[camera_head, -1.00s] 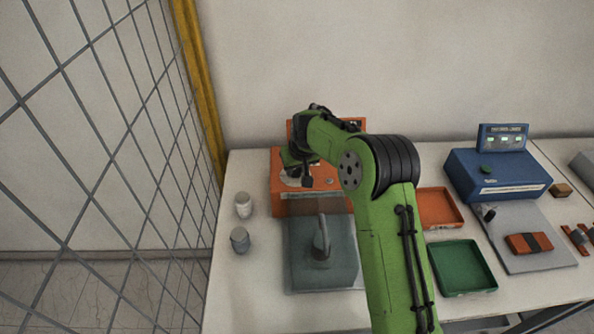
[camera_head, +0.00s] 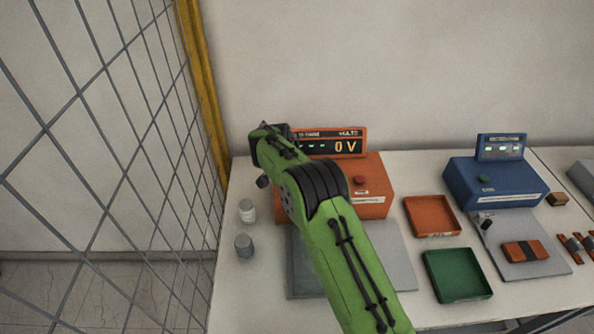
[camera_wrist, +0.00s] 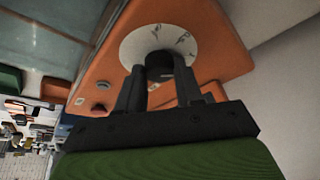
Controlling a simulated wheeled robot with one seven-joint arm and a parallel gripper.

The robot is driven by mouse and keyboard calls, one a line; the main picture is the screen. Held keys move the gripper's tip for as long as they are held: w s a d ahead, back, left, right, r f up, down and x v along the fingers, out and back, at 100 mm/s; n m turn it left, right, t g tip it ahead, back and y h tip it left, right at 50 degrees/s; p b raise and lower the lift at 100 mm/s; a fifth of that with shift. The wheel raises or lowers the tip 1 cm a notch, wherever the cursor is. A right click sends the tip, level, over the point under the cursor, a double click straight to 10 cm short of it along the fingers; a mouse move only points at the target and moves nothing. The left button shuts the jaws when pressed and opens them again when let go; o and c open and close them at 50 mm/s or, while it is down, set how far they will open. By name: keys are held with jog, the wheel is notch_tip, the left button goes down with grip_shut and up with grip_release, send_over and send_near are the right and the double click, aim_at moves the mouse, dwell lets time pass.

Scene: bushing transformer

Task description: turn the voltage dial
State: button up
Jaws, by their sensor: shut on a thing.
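In the wrist view, the voltage dial (camera_wrist: 158,62) is a dark round knob in the middle of a white marked scale disc (camera_wrist: 150,40) on the orange face. My gripper (camera_wrist: 160,75) has its two dark fingers on either side of the knob, shut on it. In the head view my green arm covers the tester's left part and hides the dial and fingertips.
Two small cylinders, one white (camera_head: 247,211) and one grey (camera_head: 244,246), stand at the table's left, near the wire fence (camera_head: 110,130). Orange (camera_head: 432,215) and green (camera_head: 457,274) trays and a blue device (camera_head: 495,184) are to the right.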

jog(key=m+p, duration=0.1)
jog(key=m+g+h+p, duration=0.1)
jog(key=m+p, duration=0.1)
jog(key=shift+a+r+m, duration=0.15)
jog(key=shift+m, duration=0.15)
jog(key=shift+w+m+g+h, duration=0.15)
jog(key=shift+m+g, duration=0.1)
jog(key=shift+m, duration=0.45)
jog(key=shift+w+m+g+h, duration=0.15)
jog(key=shift+m+g, duration=0.1)
jog(key=shift+m, duration=0.45)
jog(key=shift+s, duration=0.15)
jog(key=o, duration=1)
jog(key=shift+o, duration=0.2)
